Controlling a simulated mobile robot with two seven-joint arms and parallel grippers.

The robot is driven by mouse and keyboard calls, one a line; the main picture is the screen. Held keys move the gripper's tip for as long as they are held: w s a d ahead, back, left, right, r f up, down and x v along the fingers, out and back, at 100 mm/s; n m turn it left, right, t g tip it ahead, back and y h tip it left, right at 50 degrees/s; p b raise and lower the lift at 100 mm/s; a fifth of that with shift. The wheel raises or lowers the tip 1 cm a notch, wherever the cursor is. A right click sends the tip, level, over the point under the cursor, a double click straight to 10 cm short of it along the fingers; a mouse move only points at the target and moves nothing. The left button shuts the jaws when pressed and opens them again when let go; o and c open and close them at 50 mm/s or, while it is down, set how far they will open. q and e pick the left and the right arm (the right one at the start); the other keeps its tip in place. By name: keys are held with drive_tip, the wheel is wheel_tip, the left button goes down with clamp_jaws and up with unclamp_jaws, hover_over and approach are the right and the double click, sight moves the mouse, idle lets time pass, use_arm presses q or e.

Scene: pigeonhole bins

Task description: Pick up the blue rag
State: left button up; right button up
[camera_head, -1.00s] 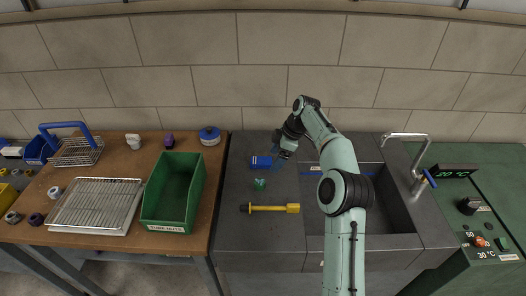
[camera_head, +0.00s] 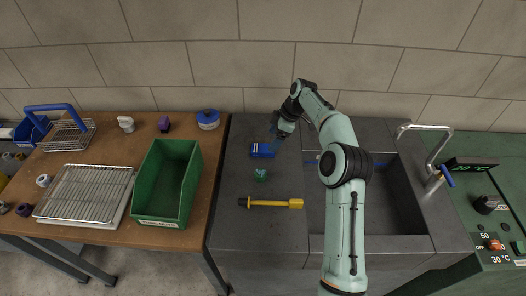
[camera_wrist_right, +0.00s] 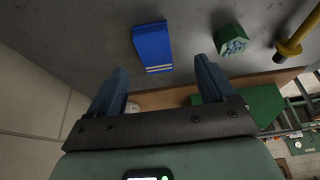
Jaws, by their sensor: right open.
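The blue rag (camera_head: 263,150) lies flat and folded on the dark grey counter, left of the sink. It also shows in the right wrist view (camera_wrist_right: 151,42), a blue rectangle with pale stripes near one end. My right gripper (camera_head: 276,130) is just behind and to the right of the rag in the head view, apart from it. In the right wrist view its two blue fingers (camera_wrist_right: 160,66) are spread wide with nothing between them, and the rag lies beyond the fingertips. My left gripper is out of view.
A small green hexagonal object (camera_head: 261,175) and a yellow-handled tool (camera_head: 275,203) lie in front of the rag. The sink (camera_head: 395,200) with its tap (camera_head: 432,165) is at right. A green bin (camera_head: 158,221) and a wire rack (camera_head: 88,190) stand on the wooden table.

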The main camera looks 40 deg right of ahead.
sight(266, 148)
drive_tip(key=x, duration=0.7)
drive_tip(key=shift+w+d, duration=0.3)
drive_tip(key=shift+r, duration=0.1)
drive_tip(key=c, duration=1.1)
